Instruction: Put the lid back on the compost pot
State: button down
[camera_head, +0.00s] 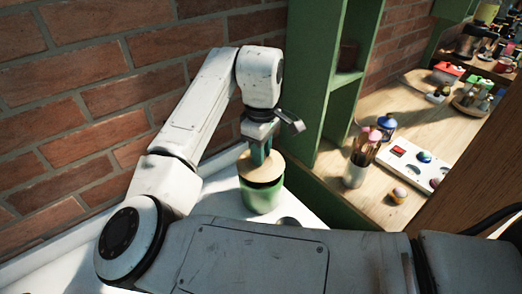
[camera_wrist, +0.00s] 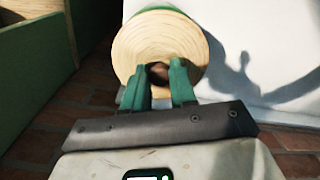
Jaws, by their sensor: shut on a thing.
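The compost pot (camera_head: 262,199) is green and stands upright on the white table at the centre of the head view. The round pale wooden lid (camera_head: 262,168) is over the pot's mouth. The head view does not show clearly whether it is fully seated. My gripper (camera_head: 260,155) points down from above, its green fingers shut on the lid's small dark knob (camera_wrist: 158,72). In the wrist view the lid (camera_wrist: 148,45) fills the space beyond the fingers, and a green strip of the pot (camera_wrist: 165,9) shows past its far edge.
A green shelf unit (camera_head: 325,80) stands close on the right of the pot. Beyond it, a wooden bench holds a cup of brushes (camera_head: 358,167), a white tray (camera_head: 410,165) and small pots. A brick wall (camera_head: 80,110) runs behind my arm.

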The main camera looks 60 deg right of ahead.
jog(key=shift+f+b, duration=0.3)
jog(key=shift+f, duration=0.3)
jog(key=shift+f, duration=0.85)
jog(key=c, duration=0.8)
grip_release()
